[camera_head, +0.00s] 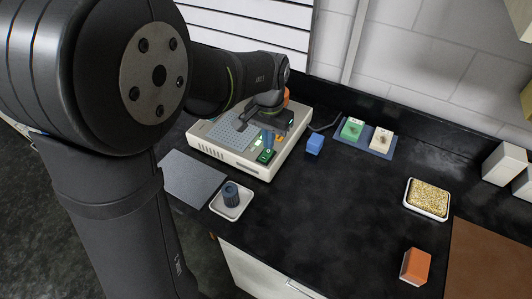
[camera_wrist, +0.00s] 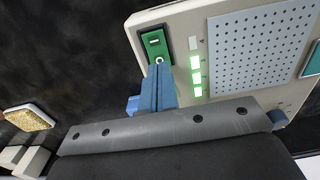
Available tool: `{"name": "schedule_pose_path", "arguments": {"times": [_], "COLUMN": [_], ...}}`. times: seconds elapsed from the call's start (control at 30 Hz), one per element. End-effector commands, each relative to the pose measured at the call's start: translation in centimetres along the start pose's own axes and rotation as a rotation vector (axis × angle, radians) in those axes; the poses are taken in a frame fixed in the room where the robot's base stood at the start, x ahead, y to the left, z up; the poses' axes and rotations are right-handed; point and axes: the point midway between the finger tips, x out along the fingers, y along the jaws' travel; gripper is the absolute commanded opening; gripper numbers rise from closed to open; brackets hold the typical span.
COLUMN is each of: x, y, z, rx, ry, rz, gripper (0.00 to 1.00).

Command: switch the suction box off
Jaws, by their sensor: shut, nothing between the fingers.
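The suction box (camera_head: 248,166) is a low cream box with a perforated grey top panel; it also shows in the wrist view (camera_wrist: 180,20). A green rocker switch (camera_wrist: 154,38) in a dark frame sits on its top near one edge, with a white bar mark and a circle mark. The switch also shows in the head view (camera_head: 265,156). A column of small lights (camera_wrist: 196,77) beside it has several lit green. My gripper (camera_wrist: 158,68) has its blue fingers shut and empty, tips right at the circle end of the switch. I cannot tell whether they touch it.
A blue block (camera_head: 315,143) stands just right of the box. Behind it, a blue tray (camera_head: 381,153) holds a green and a cream block. A grey mat (camera_head: 190,176) and a white dish (camera_head: 241,208) with a blue cylinder lie in front. The middle counter is clear.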

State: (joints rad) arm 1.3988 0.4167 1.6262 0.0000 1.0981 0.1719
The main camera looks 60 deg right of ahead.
Motion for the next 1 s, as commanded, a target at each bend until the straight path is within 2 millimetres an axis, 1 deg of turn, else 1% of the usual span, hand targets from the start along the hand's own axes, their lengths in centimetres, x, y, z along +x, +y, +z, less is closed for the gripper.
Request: {"name": "schedule_pose_path", "arguments": {"times": [1.0], "x": [1.6], "y": [0.0], "z": [0.0], "rx": [0.0], "ry": [-0.001], "rz": [0.0], "gripper": [0.0]}}
